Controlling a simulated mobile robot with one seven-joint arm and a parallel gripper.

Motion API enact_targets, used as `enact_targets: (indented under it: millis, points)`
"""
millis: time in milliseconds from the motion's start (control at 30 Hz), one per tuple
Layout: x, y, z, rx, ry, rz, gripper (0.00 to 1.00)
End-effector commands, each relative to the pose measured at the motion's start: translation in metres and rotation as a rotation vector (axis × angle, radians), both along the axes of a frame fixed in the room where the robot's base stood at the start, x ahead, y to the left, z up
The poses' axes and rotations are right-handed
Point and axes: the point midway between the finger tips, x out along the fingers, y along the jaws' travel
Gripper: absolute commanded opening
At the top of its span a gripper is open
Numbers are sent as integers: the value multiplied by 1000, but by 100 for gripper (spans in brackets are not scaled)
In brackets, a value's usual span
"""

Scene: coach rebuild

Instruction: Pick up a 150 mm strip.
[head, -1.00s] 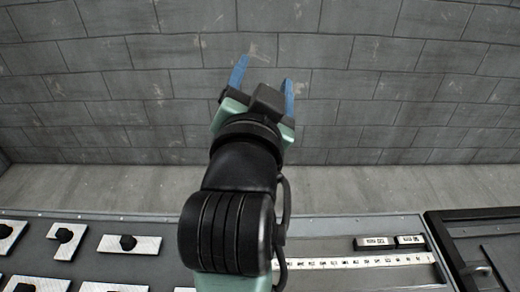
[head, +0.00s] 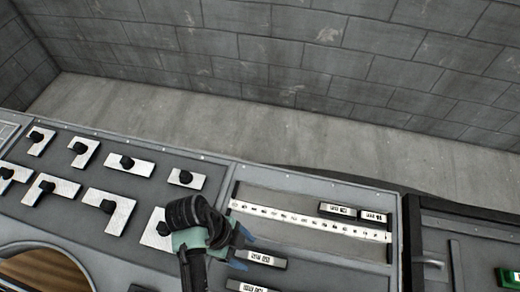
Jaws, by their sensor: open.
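Several dark strips with white printed labels lie in a recessed tray (head: 318,241) in the head view. Two short ones, a left one (head: 337,209) and a right one (head: 373,215), lie above the white ruler. A longer one (head: 260,258) lies below it, and another (head: 250,287) is cut by the bottom edge. The labels are too small to read surely, so I cannot tell which is 150 mm. My gripper (head: 247,251) is open, its blue fingers at the left end of the longer strip, partly in front of it. I see nothing held; contact is unclear.
A white ruler (head: 310,220) crosses the tray. Left of it, a grey panel (head: 62,205) carries several pale metal plates with black knobs. At right are a dark case (head: 470,232) and a green object (head: 508,278). A block wall stands behind.

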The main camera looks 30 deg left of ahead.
Motion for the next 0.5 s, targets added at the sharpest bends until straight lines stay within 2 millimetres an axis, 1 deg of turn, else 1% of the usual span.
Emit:
enact_targets:
  millis: [100, 367, 500]
  points:
    - [2, -7, -15, -2, 2, -1, 72]
    - [6, -13, -29, 0, 1, 0, 72]
    - [11, -19, -45, 0, 1, -1, 72]
